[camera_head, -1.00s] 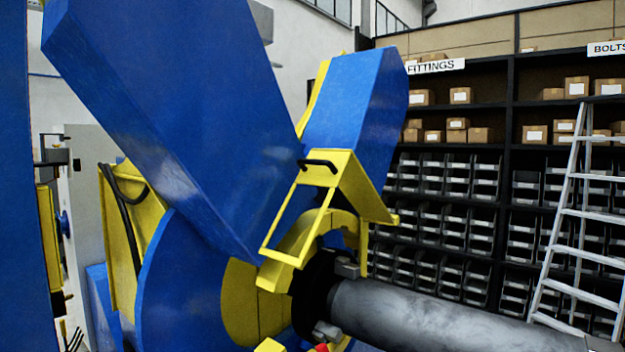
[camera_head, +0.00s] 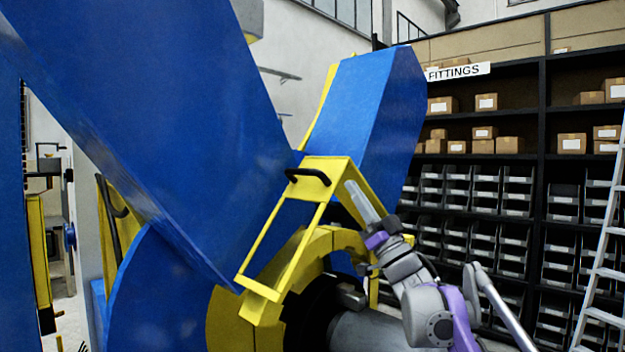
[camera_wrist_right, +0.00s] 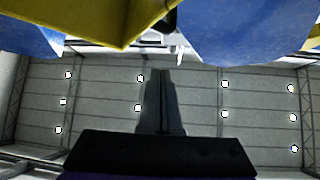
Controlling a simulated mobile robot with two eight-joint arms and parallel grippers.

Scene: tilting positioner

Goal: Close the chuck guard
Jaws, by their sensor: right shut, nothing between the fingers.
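The chuck guard (camera_head: 284,228) is a yellow frame with an open window. It slants up above the chuck, its upper end raised and its lower end near the yellow ring. A black handle (camera_head: 307,176) sits on its top edge. The dark chuck (camera_head: 310,312) is below it, partly hidden by the frame. My right gripper (camera_head: 353,188) is shut and empty, pointing up just right of the guard's upper end; whether they touch I cannot tell. In the right wrist view its dark fingers (camera_wrist_right: 160,95) point toward a yellow panel (camera_wrist_right: 110,22). My left gripper is not in view.
Large blue machine arms (camera_head: 170,110) rise left of and behind the guard. A grey cylinder (camera_head: 365,332) extends from the chuck, partly behind my right arm. Shelving (camera_head: 480,160) with boxes and bins stands behind, and a ladder (camera_head: 600,270) at the right.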

